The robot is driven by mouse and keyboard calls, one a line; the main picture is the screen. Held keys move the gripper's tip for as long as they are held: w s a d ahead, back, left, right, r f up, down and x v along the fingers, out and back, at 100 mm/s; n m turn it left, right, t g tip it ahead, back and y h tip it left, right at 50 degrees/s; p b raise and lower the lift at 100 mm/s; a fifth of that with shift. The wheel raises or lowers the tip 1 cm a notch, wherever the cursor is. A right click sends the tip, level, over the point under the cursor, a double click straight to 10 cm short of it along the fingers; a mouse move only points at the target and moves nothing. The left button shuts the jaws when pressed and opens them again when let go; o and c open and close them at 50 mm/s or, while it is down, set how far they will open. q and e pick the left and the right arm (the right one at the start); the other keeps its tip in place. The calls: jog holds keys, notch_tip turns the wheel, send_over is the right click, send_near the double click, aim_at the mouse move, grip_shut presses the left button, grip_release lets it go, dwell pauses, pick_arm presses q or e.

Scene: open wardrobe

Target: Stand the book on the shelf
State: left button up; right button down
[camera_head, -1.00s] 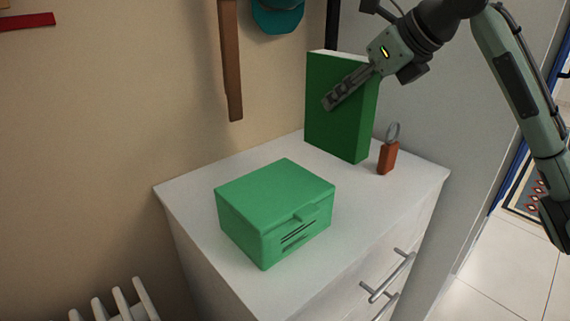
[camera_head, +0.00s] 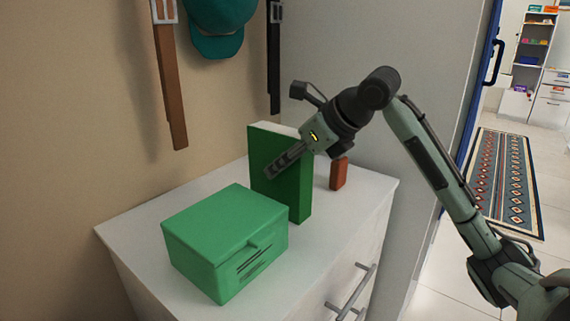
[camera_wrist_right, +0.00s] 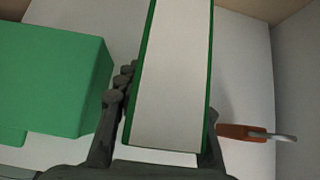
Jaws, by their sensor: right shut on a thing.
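A green book (camera_head: 264,165) stands upright on the white top of the drawer unit (camera_head: 135,227), in the head view. My right gripper (camera_head: 284,162) is shut on the book near its upper part, with one finger across the green cover facing the camera. In the right wrist view the book's white page edge (camera_wrist_right: 175,75) lies between the two fingers of the gripper (camera_wrist_right: 160,135). The far finger is hidden behind the book in the head view. Whether the book's lower edge touches the top cannot be told for certain. My left gripper is not in view.
A green box (camera_head: 215,240) sits close to the left of the book. An orange-brown keyring-like item (camera_head: 338,174) stands close on its right; its ring shows in the wrist view. A brown belt (camera_head: 170,90) and teal cap (camera_head: 218,30) hang behind. The front right of the top is clear.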

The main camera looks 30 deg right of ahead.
jog(key=c, duration=1)
grip_release()
jog(key=shift+o, duration=0.2)
